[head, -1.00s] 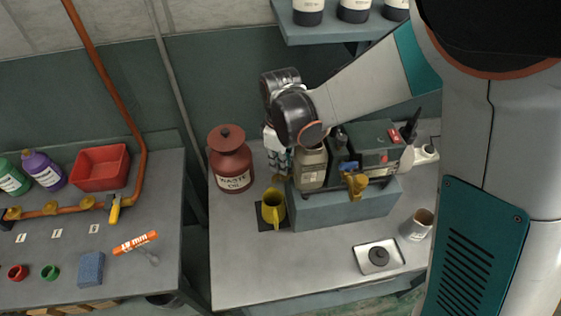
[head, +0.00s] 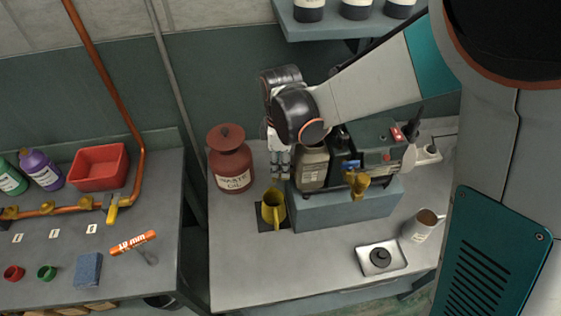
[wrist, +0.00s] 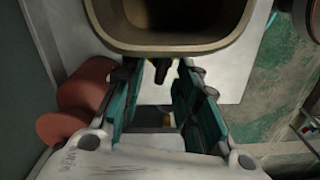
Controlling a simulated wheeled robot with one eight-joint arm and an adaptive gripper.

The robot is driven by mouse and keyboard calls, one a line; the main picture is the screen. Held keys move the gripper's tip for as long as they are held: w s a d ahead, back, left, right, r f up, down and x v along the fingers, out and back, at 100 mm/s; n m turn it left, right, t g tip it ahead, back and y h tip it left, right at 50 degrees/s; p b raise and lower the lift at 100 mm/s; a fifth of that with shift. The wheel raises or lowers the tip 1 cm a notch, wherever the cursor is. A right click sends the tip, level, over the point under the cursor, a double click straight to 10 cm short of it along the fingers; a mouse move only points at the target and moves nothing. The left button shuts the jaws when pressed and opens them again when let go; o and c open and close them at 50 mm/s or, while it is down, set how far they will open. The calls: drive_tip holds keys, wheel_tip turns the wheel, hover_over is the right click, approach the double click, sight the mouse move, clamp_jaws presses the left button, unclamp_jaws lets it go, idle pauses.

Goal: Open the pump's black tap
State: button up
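The pump (head: 372,146) is a dark green machine on a blue-grey block, with a beige labelled bottle (head: 312,168) at its left end and a brass fitting in front. My gripper (head: 280,172) points down just left of the bottle, above and behind a yellow jug (head: 273,208) on a dark mat. In the wrist view my gripper's teal-padded fingers (wrist: 160,80) stand apart, open. A beige-rimmed dark shape (wrist: 165,48) fills the top of that view. Small dark pieces show by the fingertips; I cannot tell whether one is the black tap. The tap is not clearly visible in the head view.
A red-brown waste oil jar (head: 230,160) stands close left of my gripper. A metal cup (head: 423,225) and a small tray with a black knob (head: 380,257) stand right of the jug. The bench front (head: 285,275) is clear. A shelf with bottles (head: 335,28) hangs above.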

wheel_tip(320, 180, up, 8)
drive_tip(key=shift+f, duration=0.25)
idle(0.4)
idle(0.3)
